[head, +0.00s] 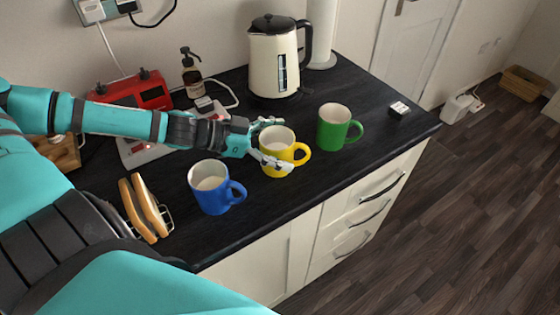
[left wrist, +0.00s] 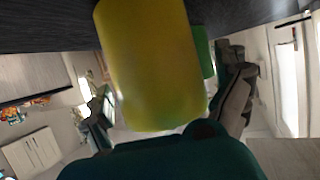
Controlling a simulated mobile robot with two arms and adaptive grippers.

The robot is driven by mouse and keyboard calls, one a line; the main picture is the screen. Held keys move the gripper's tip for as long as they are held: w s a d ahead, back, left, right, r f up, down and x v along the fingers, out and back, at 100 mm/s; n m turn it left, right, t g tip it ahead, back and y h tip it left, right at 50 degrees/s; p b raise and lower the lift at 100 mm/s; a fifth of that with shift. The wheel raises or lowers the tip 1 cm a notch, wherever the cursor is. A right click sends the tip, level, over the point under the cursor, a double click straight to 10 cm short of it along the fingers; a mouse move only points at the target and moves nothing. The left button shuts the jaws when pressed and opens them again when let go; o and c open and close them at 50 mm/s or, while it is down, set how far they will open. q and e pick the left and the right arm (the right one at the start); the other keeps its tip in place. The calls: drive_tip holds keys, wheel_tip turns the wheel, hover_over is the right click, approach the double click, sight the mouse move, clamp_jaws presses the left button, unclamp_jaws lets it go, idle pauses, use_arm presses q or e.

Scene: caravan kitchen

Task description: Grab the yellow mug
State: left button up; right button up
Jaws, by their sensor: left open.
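The yellow mug (head: 276,160) stands upright on the dark counter between a blue mug and a green mug, its handle to the right. My left gripper (head: 267,143) is open around the mug, one finger behind its far side and one in front of its near side. In the left wrist view the yellow mug (left wrist: 155,65) fills the middle, between the two spread fingers (left wrist: 170,112). Whether the fingers touch it I cannot tell. My right gripper is in neither view.
The blue mug (head: 211,190) stands close at front left, and the green mug (head: 333,130) at right. A cream kettle (head: 272,62), soap bottle (head: 191,75), red toaster (head: 131,92) and toast rack (head: 150,210) are also on the counter (head: 395,140). Its front edge runs diagonally at right.

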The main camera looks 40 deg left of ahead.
use_arm(q)
drive_tip(key=shift+c, duration=0.3)
drive_tip(key=shift+r, duration=0.1)
drive_tip(key=c, duration=1.6)
